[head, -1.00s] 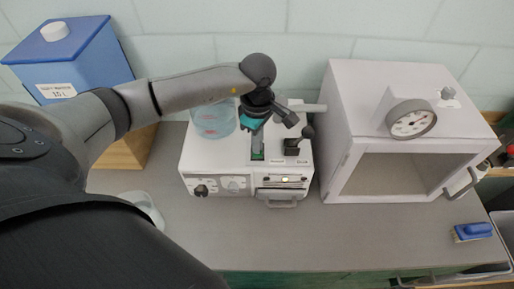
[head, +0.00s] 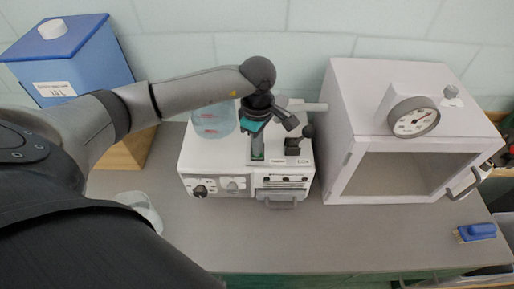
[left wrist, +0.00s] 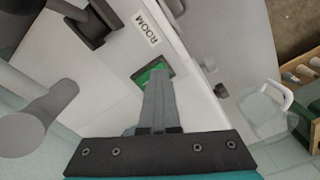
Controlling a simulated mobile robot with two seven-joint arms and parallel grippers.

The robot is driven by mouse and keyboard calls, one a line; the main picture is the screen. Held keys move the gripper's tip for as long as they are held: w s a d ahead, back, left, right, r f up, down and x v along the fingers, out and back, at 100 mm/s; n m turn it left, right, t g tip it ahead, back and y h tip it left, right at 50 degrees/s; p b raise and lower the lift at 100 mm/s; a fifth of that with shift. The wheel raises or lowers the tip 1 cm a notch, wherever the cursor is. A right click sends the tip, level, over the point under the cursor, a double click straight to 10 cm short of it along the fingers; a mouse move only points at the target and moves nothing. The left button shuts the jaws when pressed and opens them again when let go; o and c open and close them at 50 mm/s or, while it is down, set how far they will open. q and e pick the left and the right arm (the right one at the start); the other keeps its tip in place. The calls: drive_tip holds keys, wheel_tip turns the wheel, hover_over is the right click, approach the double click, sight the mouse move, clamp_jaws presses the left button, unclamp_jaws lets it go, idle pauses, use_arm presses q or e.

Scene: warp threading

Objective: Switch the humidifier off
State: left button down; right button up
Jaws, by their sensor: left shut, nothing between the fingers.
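The humidifier is a white box (head: 212,160) on the counter, with a clear bluish water tank (head: 214,121) at its back left. Dark and pale knobs (head: 218,187) and a slotted panel (head: 283,182) are on its front. My left gripper (head: 257,152) points down at its top, shut and empty. In the left wrist view its fingertips (left wrist: 158,72) are at a green switch (left wrist: 152,72) set in the white top, partly covering it. I cannot tell if they touch. A black lever (head: 293,147) stands beside the switch. My right gripper is out of view.
A white cabinet (head: 340,155) with a round dial (head: 414,117) stands close on the right. A blue container (head: 75,60) is on the left. A blue brush (head: 476,232) lies at the right edge. The counter front (head: 330,235) is clear.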

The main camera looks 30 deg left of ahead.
use_arm(q)
drive_tip(key=shift+s+f, duration=0.1)
drive_tip(key=shift+r+p, duration=2.25)
drive_tip(key=shift+r, duration=1.3)
drive_tip(key=shift+f, duration=0.1)
